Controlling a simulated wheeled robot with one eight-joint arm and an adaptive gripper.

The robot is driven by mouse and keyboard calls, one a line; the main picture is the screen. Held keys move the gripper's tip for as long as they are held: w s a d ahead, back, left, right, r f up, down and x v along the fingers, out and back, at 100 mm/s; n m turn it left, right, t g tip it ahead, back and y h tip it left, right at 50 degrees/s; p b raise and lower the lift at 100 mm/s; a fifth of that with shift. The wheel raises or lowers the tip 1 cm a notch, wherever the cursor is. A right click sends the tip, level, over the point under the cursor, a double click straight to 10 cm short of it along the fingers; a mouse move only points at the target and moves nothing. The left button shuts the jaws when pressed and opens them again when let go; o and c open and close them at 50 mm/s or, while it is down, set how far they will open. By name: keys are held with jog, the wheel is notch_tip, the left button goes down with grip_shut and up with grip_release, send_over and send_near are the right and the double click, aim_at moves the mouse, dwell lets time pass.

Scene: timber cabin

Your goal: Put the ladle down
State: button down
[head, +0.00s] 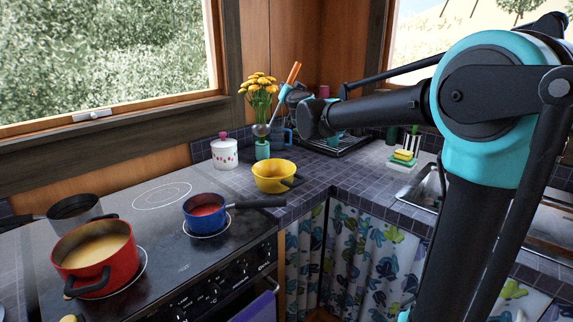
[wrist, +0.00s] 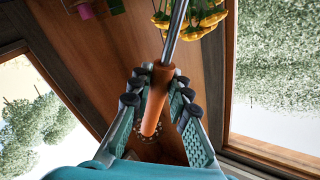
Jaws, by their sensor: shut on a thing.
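The ladle has an orange handle (head: 294,72) and a grey metal shaft and bowl (head: 261,130). It hangs tilted over the counter's back corner, handle up and bowl down to the left, in front of the yellow flowers in the head view. My gripper (head: 286,91) is shut on the orange handle. In the wrist view the handle (wrist: 156,100) lies between the two teal fingers of my gripper (wrist: 160,80), and the metal shaft (wrist: 177,35) runs to the top edge. The ladle's bowl is out of the wrist view.
Yellow flowers (head: 259,88) in a teal vase, a white canister (head: 225,154) and a yellow bowl (head: 272,176) stand close below. A blue pan (head: 205,208) and red pot (head: 95,257) sit on the stove. Tiled counter (head: 312,172) is bare right of the yellow bowl.

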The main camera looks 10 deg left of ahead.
jog(key=shift+w+d+f, duration=0.2)
jog(key=shift+d+f, duration=0.05)
jog(key=shift+d, duration=0.05)
notch_tip(320, 180, down, 20)
jog(key=shift+r, duration=0.25)
jog(key=c, duration=1.4)
grip_release()
jog(key=shift+f, duration=0.1)
jog(key=shift+c, duration=0.2)
